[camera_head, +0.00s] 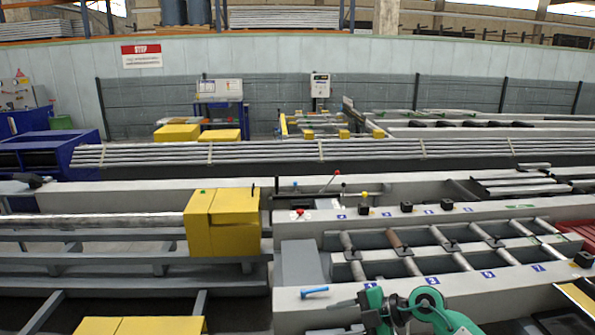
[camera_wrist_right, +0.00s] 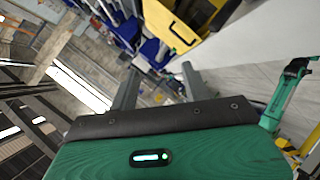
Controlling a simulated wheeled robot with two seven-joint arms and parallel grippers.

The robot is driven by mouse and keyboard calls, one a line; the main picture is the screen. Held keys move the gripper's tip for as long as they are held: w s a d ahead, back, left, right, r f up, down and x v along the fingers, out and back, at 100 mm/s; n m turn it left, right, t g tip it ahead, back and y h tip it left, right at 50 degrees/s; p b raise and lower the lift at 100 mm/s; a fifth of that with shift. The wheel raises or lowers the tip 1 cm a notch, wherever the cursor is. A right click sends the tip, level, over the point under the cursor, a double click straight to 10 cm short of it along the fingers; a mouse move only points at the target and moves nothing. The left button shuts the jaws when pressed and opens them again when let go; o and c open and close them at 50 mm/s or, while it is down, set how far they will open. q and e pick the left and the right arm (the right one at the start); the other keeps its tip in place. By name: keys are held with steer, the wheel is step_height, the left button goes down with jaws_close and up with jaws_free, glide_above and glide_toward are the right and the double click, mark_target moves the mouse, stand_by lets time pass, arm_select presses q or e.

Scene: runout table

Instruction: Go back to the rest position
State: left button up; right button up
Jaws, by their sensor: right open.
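My right gripper shows in the right wrist view (camera_wrist_right: 160,85), with two grey fingers spread wide apart and nothing between them. In the head view my green right arm comes in at the bottom right, low in front of the roller table (camera_head: 450,293). A grey pointed part of it reaches left, just below a blue-handled tool (camera_head: 314,291) on the table's near beam. I cannot tell whether it touches the beam. My left gripper does not show in the head view. Another green arm part shows at the right of the right wrist view, without clear fingers.
A yellow block (camera_head: 222,222) sits on the left line, with a long bar (camera_head: 110,220) running into it. Rollers and small black blocks (camera_head: 446,204) stand on the right table. Bundled bars (camera_head: 300,151) lie behind. A red ribbed part (camera_head: 582,235) is at the right edge.

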steer(key=s+a+r+m+t+y, duration=0.3)
steer(key=r+m+t+y, duration=0.2)
steer(key=r+t, duration=0.3)
steer(key=d+m+t+h, duration=0.6)
steer(key=m+t+h, duration=0.15)
steer(key=m, duration=0.25)
steer(key=s+d+f+m+g+h, duration=0.3)
steer(key=s+d+f+m+h, duration=0.25)
steer(key=s+f, duration=0.2)
steer(key=s+d+f+m+g+h, duration=0.4)
steer(key=s+d+f+m+h, duration=0.15)
steer(key=f, duration=0.35)
steer(key=s+a+f+n+g+y, duration=0.1)
steer(key=s+f+g, duration=0.25)
steer(key=s, duration=0.55)
steer(key=s+f+n+g, duration=0.1)
steer(key=s+f+g, duration=0.25)
steer(key=s, duration=0.45)
step_height(320, 180, down, 36)
steer(key=s+g+b, duration=0.2)
steer(key=b, duration=0.2)
steer(key=s+d+f+g+b, duration=0.1)
steer(key=s+d+f+b, duration=0.2)
steer(key=s+f, duration=1.5)
step_height(320, 180, down, 4)
steer(key=shift+s+r, duration=0.25)
steer(key=shift+s, duration=0.15)
